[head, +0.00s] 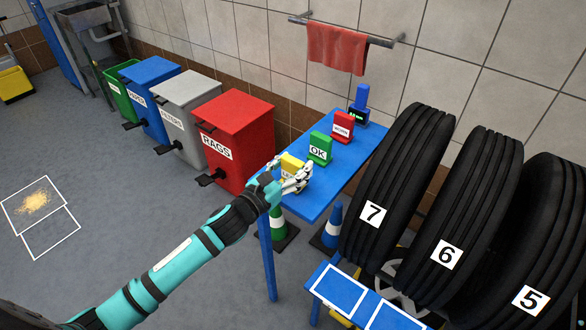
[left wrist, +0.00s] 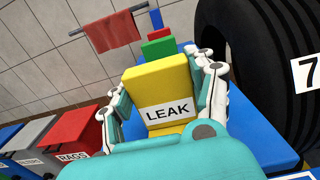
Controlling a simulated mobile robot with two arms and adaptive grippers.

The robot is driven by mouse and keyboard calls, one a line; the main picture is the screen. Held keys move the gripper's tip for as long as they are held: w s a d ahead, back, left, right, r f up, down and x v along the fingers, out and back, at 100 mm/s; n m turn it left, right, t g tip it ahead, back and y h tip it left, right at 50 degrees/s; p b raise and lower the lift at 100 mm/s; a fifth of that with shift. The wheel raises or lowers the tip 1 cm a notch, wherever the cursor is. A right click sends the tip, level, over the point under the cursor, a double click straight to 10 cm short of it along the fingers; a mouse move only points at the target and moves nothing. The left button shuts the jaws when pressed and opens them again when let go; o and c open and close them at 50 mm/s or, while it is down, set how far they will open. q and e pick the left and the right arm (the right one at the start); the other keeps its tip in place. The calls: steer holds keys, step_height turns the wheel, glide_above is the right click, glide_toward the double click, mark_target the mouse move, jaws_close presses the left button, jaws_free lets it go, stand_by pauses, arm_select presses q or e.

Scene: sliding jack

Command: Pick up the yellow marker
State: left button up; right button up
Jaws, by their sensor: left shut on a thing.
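The yellow marker (left wrist: 160,91) is a block with a white label reading LEAK. It stands at the near end of a blue table (head: 322,200). My left gripper (head: 296,178) is shut on it, with one finger on each side of the block in the left wrist view. In the head view the marker (head: 291,163) is partly hidden by the gripper. I cannot tell whether its base touches the table. My right gripper is not in view.
Behind it stand a green OK marker (head: 320,148), a red marker (head: 342,127) and a blue device (head: 359,105). Large tires (head: 398,180) crowd the right side. Red, grey, blue and green bins line the wall, the red RAGS bin (head: 240,140) nearest. Cones stand below the table.

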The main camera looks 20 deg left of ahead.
mark_target(293, 159)
arm_select(q)
steer(key=shift+r, duration=0.45)
step_height(293, 159, up, 2)
steer(key=shift+r, duration=0.2)
steer(key=s+d+r+b, duration=0.1)
steer(key=s+d, duration=1)
steer(key=shift+s+r, duration=0.2)
steer(key=shift+s, duration=0.05)
